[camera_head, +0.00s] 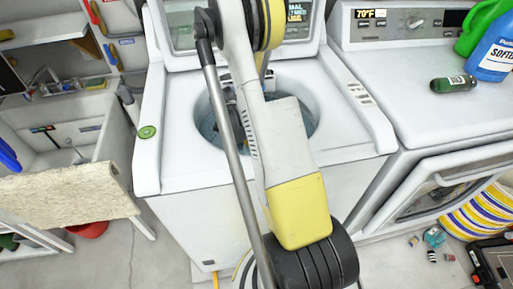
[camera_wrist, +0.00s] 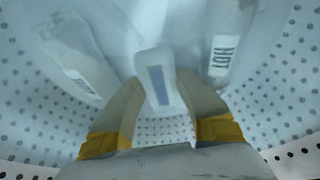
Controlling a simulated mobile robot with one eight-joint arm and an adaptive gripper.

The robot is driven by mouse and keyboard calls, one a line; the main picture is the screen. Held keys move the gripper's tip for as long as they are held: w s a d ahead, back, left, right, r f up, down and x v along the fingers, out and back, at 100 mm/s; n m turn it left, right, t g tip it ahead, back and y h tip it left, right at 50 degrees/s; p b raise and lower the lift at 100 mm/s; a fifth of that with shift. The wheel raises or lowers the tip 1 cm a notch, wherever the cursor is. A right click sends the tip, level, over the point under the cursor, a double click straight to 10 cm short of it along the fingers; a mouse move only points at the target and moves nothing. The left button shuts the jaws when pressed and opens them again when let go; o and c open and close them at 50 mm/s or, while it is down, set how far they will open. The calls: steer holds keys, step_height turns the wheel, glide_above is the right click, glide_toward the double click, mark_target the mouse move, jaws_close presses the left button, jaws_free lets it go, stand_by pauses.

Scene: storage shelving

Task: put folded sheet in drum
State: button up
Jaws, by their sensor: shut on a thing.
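The drum (camera_head: 308,112) is the round, open-topped tub of the middle white washer (camera_head: 170,100). My arm reaches down into it, and my gripper is mostly hidden there in the head view. The wrist view shows the perforated drum wall (camera_wrist: 285,95) around my gripper (camera_wrist: 158,85). Its fingers are shut on a pale thing with a blue-grey panel, apparently the folded sheet (camera_wrist: 154,62). Dim light makes its edges hard to tell. Its height above the drum floor cannot be told.
Two pale shapes marked with lettering, left (camera_wrist: 75,60) and right (camera_wrist: 222,50), flank the fingers inside the drum. The front-loading machine (camera_head: 390,85) at right carries a dark green bottle (camera_head: 453,84) and a blue jug (camera_head: 493,50). A sink (camera_head: 65,140) stands left.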

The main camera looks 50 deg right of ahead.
steer(key=shift+f, duration=0.6)
steer(key=o, duration=0.8)
steer(key=shift+c, duration=0.2)
